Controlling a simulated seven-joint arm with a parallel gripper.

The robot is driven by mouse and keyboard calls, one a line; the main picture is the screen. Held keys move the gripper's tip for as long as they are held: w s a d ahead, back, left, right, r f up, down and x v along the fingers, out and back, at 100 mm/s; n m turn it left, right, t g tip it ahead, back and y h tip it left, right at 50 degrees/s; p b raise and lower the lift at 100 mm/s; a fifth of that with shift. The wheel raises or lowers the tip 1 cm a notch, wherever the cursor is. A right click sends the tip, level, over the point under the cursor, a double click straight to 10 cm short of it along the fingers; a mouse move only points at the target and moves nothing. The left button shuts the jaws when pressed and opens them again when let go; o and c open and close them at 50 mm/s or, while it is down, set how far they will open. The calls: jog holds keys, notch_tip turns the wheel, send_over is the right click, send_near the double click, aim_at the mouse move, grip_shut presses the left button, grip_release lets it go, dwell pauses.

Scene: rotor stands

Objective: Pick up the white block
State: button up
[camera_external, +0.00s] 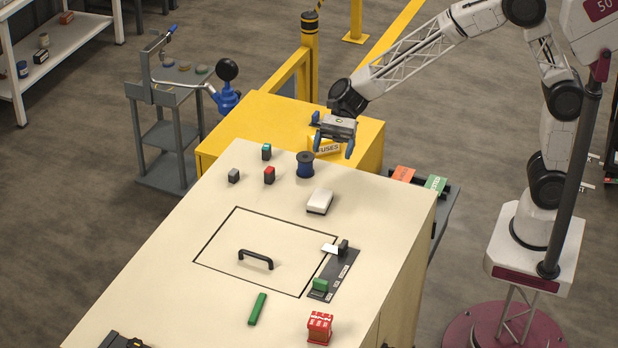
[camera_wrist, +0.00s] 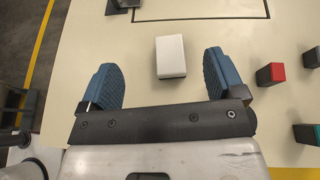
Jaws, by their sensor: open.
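The white block (camera_external: 319,201) lies flat on the cream table top, behind the black-outlined square. In the wrist view the white block (camera_wrist: 171,57) shows whole, beyond my gripper and between the lines of its two fingers. My gripper (camera_external: 333,146) has blue finger pads and hangs above the table's far end, behind the block and apart from it. In the wrist view my gripper (camera_wrist: 160,62) is open, with its fingers wide apart and nothing between them.
A blue spool (camera_external: 305,166) stands near the block. Small blocks with red (camera_external: 269,175), teal (camera_external: 266,152) and grey (camera_external: 234,176) tops stand to its left. A black handle (camera_external: 256,259) rises inside the outlined square. A dark rail (camera_external: 335,274) lies nearer the front.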

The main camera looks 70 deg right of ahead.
jog(key=shift+w+a+f, duration=0.25)
jog(key=shift+w+a, duration=0.1)
jog(key=shift+a, duration=0.15)
jog(key=shift+f, duration=0.1)
send_near(320, 196)
jog(key=shift+f+x, duration=0.2)
jog(key=shift+x, duration=0.9)
jog(key=shift+s+a+f, duration=0.1)
jog(key=shift+s+a, duration=0.05)
jog(key=shift+a, duration=0.3)
jog(key=shift+x, duration=3.15)
